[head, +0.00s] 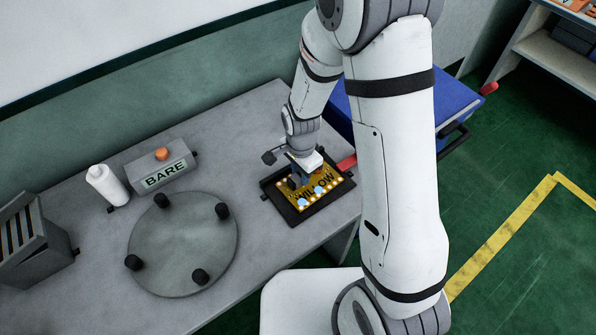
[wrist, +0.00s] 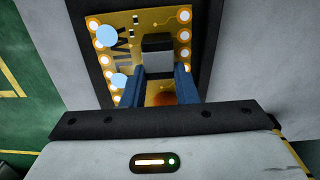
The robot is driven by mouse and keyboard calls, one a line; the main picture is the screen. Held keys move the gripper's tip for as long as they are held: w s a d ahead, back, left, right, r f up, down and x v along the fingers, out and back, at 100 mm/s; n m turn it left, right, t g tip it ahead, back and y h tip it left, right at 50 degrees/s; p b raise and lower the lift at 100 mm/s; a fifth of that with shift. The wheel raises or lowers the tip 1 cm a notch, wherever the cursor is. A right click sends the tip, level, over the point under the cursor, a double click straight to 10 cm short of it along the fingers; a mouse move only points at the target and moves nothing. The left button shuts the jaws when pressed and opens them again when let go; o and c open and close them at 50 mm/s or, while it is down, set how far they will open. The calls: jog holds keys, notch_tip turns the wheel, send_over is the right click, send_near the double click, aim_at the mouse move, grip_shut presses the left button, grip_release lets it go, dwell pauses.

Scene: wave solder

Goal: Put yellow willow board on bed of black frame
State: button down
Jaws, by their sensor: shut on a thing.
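The yellow willow board (head: 318,194) carries dark lettering, pale blue round parts and white-ringed holes. In the head view it lies over the bed of the black frame (head: 296,220), inside its rim; I cannot tell whether it rests fully on the bed. My gripper (head: 300,180) is above the board, with its fingers pointing down. In the wrist view the blue fingers (wrist: 164,88) are shut on a grey block that stands up from the board (wrist: 180,20). The black frame (wrist: 208,50) shows around the board there. My gripper hides part of the board.
The frame lies near the right end of the grey table (head: 255,125). To its left are a round grey plate with black posts (head: 180,245), a block marked BARE (head: 162,173), a white bottle (head: 105,184) and a slotted rack (head: 35,245). A blue cart (head: 450,105) stands behind my arm.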

jog(key=shift+f, duration=0.1)
jog(key=c, duration=1.1)
grip_release()
jog(key=shift+o, duration=0.2)
notch_tip(320, 180, up, 8)
jog(key=p, duration=0.5)
